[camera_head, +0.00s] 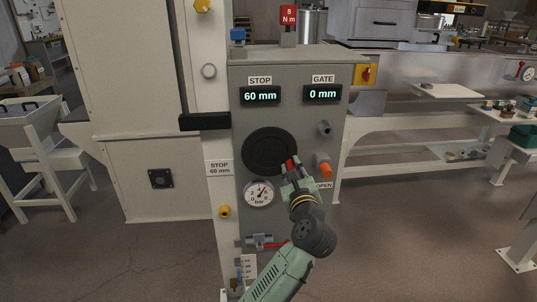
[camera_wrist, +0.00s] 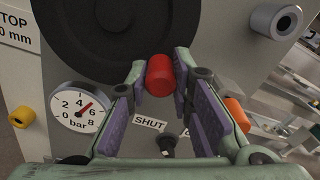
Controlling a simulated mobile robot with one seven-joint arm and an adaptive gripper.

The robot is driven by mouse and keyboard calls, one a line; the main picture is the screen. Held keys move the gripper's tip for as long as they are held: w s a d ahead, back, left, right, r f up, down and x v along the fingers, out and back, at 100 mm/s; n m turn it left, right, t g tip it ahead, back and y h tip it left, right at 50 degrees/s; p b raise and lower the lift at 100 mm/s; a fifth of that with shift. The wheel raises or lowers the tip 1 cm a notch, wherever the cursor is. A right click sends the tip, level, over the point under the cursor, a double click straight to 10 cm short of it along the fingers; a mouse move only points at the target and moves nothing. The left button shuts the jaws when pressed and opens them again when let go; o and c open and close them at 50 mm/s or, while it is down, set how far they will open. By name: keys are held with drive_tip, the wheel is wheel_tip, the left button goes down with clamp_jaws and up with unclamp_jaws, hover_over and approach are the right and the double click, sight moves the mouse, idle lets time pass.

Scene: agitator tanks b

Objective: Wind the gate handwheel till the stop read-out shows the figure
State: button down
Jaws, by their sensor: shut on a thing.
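The gate handwheel is a black disc (camera_head: 269,150) on the grey panel; its lower part also fills the top of the wrist view (camera_wrist: 105,35). A red handle knob (camera_wrist: 160,75) stands out at its lower right rim. My gripper (camera_head: 292,172) is shut on this red knob, with one finger on each side of it. The stop read-out (camera_head: 260,95) shows 60 mm, and the gate read-out (camera_head: 322,93) shows 0 mm. A plate (camera_head: 219,168) left of the wheel also reads STOP 60 mm.
A pressure gauge (camera_head: 258,193) sits below the wheel. An orange knob (camera_head: 325,171) and a grey round fitting (camera_head: 324,129) stick out to the right. A red-handled valve (camera_head: 262,241) is lower down. A red tag (camera_head: 288,17) on top reads 8 N m.

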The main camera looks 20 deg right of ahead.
drive_tip(key=shift+w+a+f+m, duration=0.1)
drive_tip(key=shift+a+m, duration=0.1)
drive_tip(key=shift+m, duration=0.1)
drive_tip(key=m, duration=0.1)
drive_tip(key=a+f+m, duration=0.1)
drive_tip(key=m, duration=0.1)
drive_tip(key=shift+w+a+f+m+b, duration=0.2)
drive_tip(key=shift+m+b, duration=0.1)
drive_tip(key=shift+b, duration=0.1)
drive_tip(key=shift+c, duration=2)
unclamp_jaws()
drive_tip(key=shift+s+d, duration=0.1)
drive_tip(key=shift+d, duration=0.05)
